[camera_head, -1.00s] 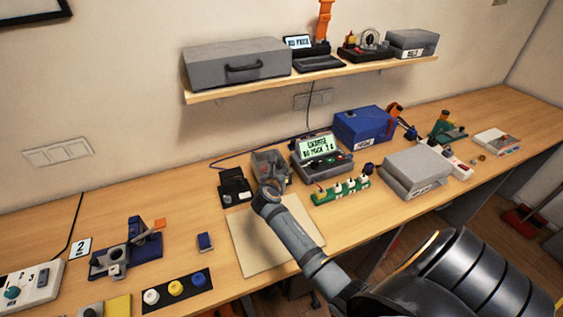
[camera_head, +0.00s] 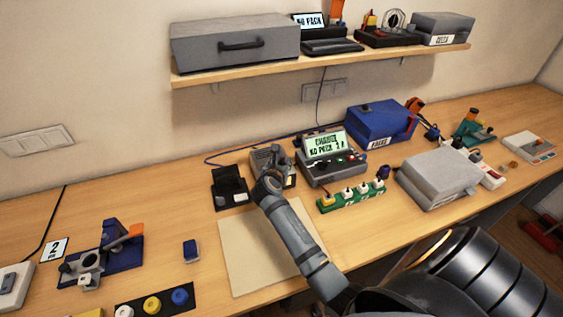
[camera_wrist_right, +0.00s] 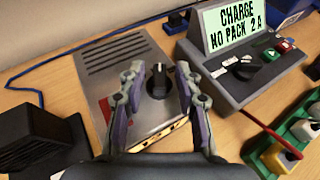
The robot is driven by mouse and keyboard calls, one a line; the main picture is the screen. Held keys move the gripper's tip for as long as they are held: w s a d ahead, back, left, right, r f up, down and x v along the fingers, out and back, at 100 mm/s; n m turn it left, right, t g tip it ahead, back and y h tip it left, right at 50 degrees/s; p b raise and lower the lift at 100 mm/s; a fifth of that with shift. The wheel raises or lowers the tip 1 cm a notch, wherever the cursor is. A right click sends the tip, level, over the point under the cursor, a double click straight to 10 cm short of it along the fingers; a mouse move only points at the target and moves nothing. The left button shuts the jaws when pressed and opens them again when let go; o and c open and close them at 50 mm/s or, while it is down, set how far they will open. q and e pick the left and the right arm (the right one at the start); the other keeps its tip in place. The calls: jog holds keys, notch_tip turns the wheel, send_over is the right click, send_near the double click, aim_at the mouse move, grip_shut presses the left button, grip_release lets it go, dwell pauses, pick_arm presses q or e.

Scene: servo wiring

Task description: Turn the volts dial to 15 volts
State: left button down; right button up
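A grey metal box (camera_head: 284,158) stands at the back middle of the desk. In the right wrist view, its top (camera_wrist_right: 118,55) is slotted and carries a black dial (camera_wrist_right: 158,82) with a pale pointer line that points roughly toward the box's far edge. No volt marks can be read. My right gripper (camera_wrist_right: 159,72) is open, one finger on each side of this dial, with a visible gap to each finger. In the head view, my right gripper (camera_head: 270,181) is over the near part of the box, and the dial is hidden. My left gripper is not in view.
A charger (camera_head: 326,170) reading "CHARGE NO PACK" stands close to the right, with its own black knob (camera_wrist_right: 241,70). A black block (camera_head: 229,185) stands close to the left. A green strip with several plugs (camera_head: 350,197) and a bare tan mat (camera_head: 245,245) lie nearer.

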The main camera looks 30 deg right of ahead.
jog(key=c, duration=0.5)
grip_shut()
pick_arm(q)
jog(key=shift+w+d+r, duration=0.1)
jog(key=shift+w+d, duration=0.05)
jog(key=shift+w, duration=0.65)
pick_arm(e)
jog(key=shift+w+m+g+h, duration=0.1)
jog(key=shift+m+g+h, duration=0.2)
jog(key=shift+m+g, duration=0.1)
jog(key=shift+w+a+m+g+h, duration=0.1)
jog(key=shift+m+g+h, duration=0.6)
jog(key=shift+m+g, duration=0.2)
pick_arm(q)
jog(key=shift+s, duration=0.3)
pick_arm(e)
jog(key=shift+w+m+g+h, duration=0.15)
jog(key=shift+m+g+h, duration=0.65)
jog(key=shift+m+g, duration=0.75)
jog(key=shift+g, duration=0.25)
